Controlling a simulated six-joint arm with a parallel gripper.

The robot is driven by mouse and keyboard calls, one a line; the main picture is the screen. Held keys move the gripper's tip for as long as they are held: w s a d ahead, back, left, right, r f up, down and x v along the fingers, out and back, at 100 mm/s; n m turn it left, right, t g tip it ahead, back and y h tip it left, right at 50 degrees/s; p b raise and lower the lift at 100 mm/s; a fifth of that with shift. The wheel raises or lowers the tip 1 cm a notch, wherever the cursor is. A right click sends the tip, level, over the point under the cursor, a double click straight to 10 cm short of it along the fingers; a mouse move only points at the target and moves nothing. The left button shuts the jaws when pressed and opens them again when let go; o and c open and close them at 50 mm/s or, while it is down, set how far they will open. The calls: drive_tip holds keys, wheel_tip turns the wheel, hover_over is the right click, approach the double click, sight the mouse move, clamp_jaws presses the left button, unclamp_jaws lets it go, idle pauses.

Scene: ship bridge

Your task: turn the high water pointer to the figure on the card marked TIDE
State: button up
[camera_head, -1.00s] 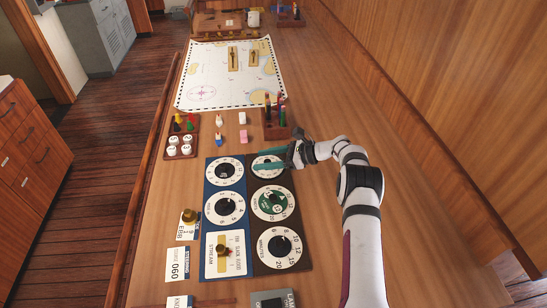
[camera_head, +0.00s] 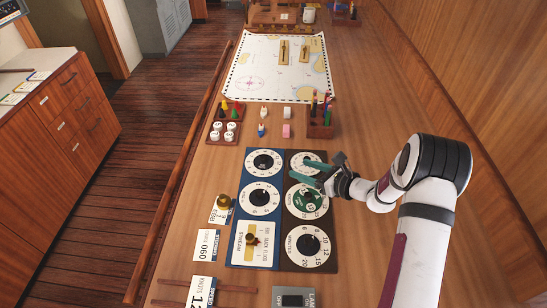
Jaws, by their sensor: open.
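Two dial boards lie side by side on the table. The blue board (camera_head: 241,172) has a top dial (camera_head: 263,162), a middle dial (camera_head: 260,198) and a STREAM plate (camera_head: 253,243) with a brass knob. The dark board (camera_head: 330,265) has a top dial (camera_head: 310,158), a green-centred dial (camera_head: 306,201) and a MINUTES dial (camera_head: 308,245). I cannot read which is the high water dial. My gripper (camera_head: 293,172) has teal fingers, open, over the dark board between its top and green-centred dials, partly covering both. A card (camera_head: 217,216) lies partly under a brass weight; no TIDE marking is legible.
Cards reading 060 (camera_head: 206,246) and 12 (camera_head: 201,291) lie left of the boards. Right of the boards is bare table, partly crossed by my arm.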

sight(264, 157)
drive_tip(key=shift+w+a+f, duration=0.1)
drive_tip(key=shift+a+f, duration=0.15)
drive_tip(key=shift+a, duration=0.05)
drive_tip(key=x, duration=1.4)
drive_tip(key=shift+w+a+f, duration=0.25)
clamp_jaws()
